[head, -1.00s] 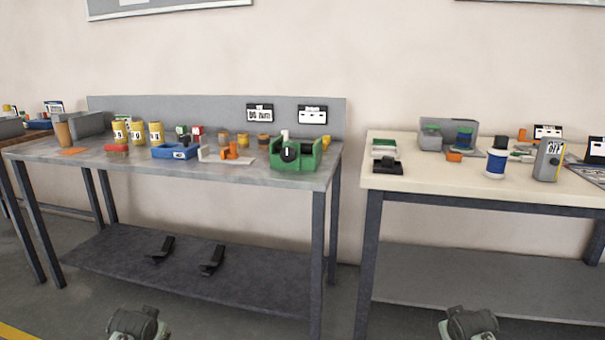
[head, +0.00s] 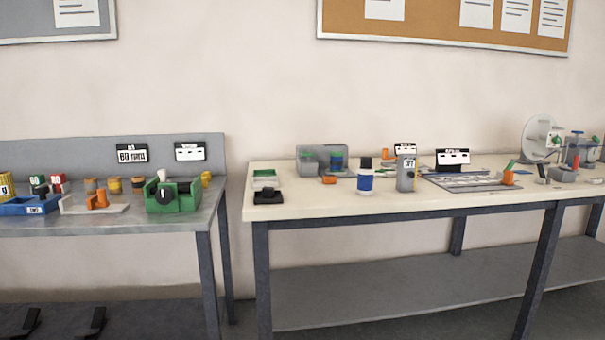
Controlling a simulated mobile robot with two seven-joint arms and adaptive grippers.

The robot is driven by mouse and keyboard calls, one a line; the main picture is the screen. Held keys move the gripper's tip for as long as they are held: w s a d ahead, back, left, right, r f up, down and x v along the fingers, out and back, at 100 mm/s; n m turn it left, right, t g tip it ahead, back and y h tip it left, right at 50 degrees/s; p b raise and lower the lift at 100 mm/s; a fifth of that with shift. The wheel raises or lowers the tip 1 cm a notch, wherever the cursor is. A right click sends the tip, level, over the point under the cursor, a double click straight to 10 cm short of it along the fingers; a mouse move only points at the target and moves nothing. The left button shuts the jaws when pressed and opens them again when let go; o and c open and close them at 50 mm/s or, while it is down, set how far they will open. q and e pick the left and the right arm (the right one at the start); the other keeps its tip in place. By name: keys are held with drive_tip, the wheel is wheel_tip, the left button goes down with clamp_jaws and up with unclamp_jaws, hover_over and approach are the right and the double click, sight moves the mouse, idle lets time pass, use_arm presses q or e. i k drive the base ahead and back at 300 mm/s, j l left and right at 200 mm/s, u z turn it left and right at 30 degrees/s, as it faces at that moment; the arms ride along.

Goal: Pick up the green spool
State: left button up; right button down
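No clear green spool stands out at this size. Small green-topped round pieces (head: 337,158) sit in or in front of a grey holder (head: 306,168) at the back left of the cream table (head: 290,207); I cannot tell whether one is a spool. A low white and green item (head: 265,180) lies at that table's left end. A green dispenser-like box (head: 186,202) with a black knob stands on the grey table's right end. Neither of my grippers is in view.
A blue and white bottle (head: 365,182) and a grey box with a label (head: 406,174) stand on the cream table. A black block (head: 267,196) is at its left front. A flat grey tray (head: 450,181) lies further right. A gap separates the two tables.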

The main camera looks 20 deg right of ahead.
sight(335, 161)
drive_tip(key=z, duration=1)
